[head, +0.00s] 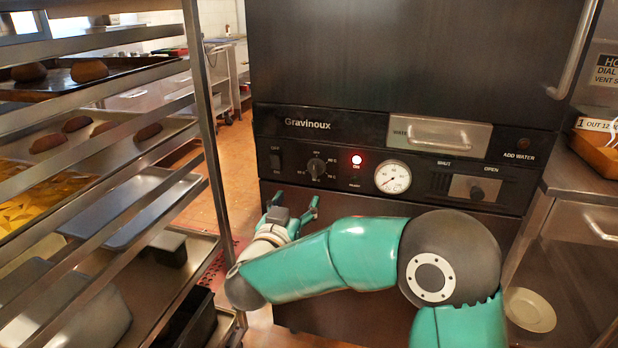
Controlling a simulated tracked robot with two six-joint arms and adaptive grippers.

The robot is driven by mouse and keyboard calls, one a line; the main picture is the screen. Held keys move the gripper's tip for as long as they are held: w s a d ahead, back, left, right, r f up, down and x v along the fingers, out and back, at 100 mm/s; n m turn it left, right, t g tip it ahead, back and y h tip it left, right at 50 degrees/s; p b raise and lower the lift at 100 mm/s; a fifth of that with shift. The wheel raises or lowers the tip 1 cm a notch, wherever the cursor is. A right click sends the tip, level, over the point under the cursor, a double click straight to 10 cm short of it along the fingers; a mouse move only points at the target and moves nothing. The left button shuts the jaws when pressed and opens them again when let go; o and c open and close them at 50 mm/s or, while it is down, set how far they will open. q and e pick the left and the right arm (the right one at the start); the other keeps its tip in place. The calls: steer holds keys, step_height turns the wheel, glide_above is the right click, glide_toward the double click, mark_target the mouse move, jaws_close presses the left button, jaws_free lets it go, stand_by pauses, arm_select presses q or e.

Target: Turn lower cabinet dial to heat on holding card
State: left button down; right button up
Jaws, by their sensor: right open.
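The Gravinoux cabinet's black control panel (345,120) faces me. Its round black dial (317,167) with printed marks around it sits left of a lit red lamp (357,160). The dial's exact setting is too small to read. A white card (607,70) at the upper right edge shows part of "HO", "DIAL" and "VENT"; the rest is cut off. My right gripper (293,207) is open and empty, just below and left of the dial, apart from it. My left gripper is out of view.
A round gauge (393,177), a rocker switch (275,158) and a vent slider (475,189) share the panel. A tray rack (212,130) stands close on the left. A plate (530,309) lies low right.

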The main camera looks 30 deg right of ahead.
mark_target(314, 170)
steer(key=x, duration=1.4)
steer(key=shift+w, duration=0.1)
